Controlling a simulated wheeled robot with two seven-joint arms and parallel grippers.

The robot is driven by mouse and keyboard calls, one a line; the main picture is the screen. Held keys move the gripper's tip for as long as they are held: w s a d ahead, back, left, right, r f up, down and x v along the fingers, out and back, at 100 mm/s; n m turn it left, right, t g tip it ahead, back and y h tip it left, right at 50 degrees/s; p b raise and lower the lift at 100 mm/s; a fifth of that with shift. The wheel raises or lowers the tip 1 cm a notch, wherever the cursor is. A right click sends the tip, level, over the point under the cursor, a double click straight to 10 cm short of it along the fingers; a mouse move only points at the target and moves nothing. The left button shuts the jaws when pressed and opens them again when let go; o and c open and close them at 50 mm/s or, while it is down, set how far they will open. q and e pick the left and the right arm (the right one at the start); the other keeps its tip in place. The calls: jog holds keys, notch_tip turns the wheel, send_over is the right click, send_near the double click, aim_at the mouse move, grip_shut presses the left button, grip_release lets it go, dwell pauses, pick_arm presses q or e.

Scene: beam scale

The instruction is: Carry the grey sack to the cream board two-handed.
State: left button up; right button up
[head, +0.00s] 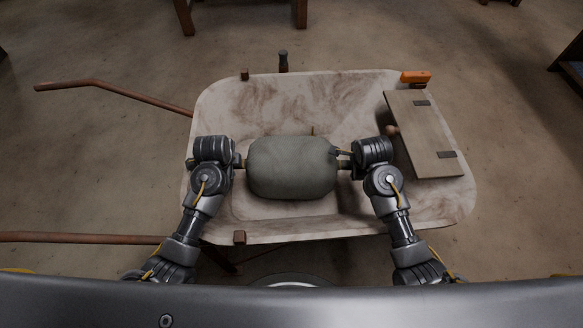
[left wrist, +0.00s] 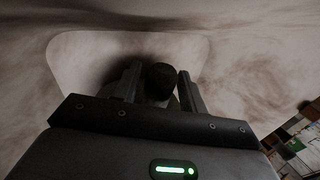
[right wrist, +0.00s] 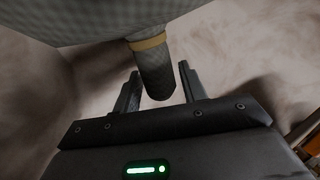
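The grey sack (head: 292,168) lies in the middle of a stained, pale wheelbarrow tray, between my two grippers. The cream board (head: 428,130), a flat plank with two dark strips, lies across the tray's right side. My left gripper (head: 241,163) is at the sack's left end. In the left wrist view its open fingers (left wrist: 158,75) stand either side of a dark round stub (left wrist: 161,80). My right gripper (head: 345,163) is at the sack's right end. In the right wrist view its open fingers (right wrist: 160,78) straddle a dark stub (right wrist: 155,72) below a tan band, with gaps showing.
The wheelbarrow tray (head: 220,105) has raised sloping sides. An orange item (head: 415,77) sits at its far right rim, near the board. A small round brown knob (head: 391,130) shows at the board's left edge. Two brown handles (head: 110,90) extend left. Open floor surrounds it.

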pick_arm(q)
grip_shut()
pick_arm(e)
grip_shut()
dwell(0.8)
pick_arm(q)
jog(key=shift+w+r, duration=0.15)
jog(key=shift+r, duration=0.1)
pick_arm(e)
jog(key=shift+w+r, duration=0.15)
jog(key=shift+r, duration=0.05)
